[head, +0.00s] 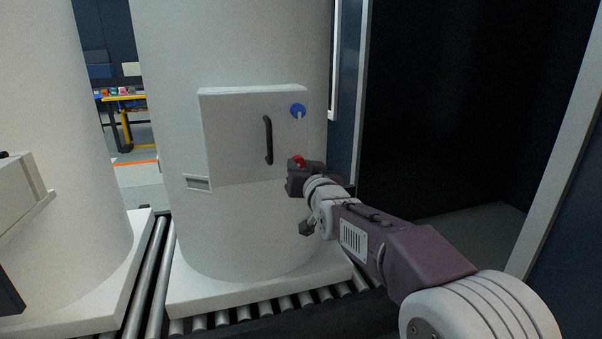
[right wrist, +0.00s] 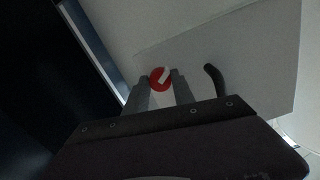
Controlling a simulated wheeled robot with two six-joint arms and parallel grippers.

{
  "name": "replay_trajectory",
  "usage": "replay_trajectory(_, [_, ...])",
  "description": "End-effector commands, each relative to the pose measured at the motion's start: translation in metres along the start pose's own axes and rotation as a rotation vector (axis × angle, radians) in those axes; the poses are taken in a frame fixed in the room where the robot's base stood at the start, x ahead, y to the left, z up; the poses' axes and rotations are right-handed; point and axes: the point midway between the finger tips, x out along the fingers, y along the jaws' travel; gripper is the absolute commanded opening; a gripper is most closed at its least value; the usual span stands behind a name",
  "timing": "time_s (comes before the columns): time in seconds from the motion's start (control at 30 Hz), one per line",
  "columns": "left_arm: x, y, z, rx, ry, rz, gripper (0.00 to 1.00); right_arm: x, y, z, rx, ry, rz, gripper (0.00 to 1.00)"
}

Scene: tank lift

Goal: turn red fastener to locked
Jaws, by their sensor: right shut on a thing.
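The red fastener (head: 298,161) is at the lower right corner of the hatch panel (head: 235,150) on the white tank. In the right wrist view the red fastener (right wrist: 160,79) is a red disc with a pale bar set at a slant. My right gripper (head: 297,168) is at the fastener and partly hides it in the head view. In the right wrist view its two fingers (right wrist: 160,86) stand on either side of the disc, shut on it. A blue fastener (head: 298,111) with a pale bar pointing down is at the panel's upper right. My left gripper is out of view.
A black handle (head: 268,140) is on the panel, left of the right gripper. The tank (head: 230,230) stands on a roller conveyor (head: 240,318). A second tank (head: 60,110) stands to the left. A dark opening with a pale frame (head: 545,150) is at right.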

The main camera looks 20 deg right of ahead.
Motion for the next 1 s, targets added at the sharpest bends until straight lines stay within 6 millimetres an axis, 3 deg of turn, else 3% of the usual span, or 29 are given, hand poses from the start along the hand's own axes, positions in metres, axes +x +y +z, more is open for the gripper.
replay_trajectory(0.2, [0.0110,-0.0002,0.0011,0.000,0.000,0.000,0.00,0.0001,0.0004,0.0014,0.199,-0.005,-0.005,0.00])
replay_trajectory(0.5, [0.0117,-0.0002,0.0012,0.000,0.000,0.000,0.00,0.0001,-0.0003,-0.0005,0.430,-0.012,-0.012,0.00])
replay_trajectory(1.0, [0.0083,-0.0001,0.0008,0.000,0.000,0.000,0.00,0.0001,-0.0004,-0.0003,0.605,-0.018,-0.016,0.00])
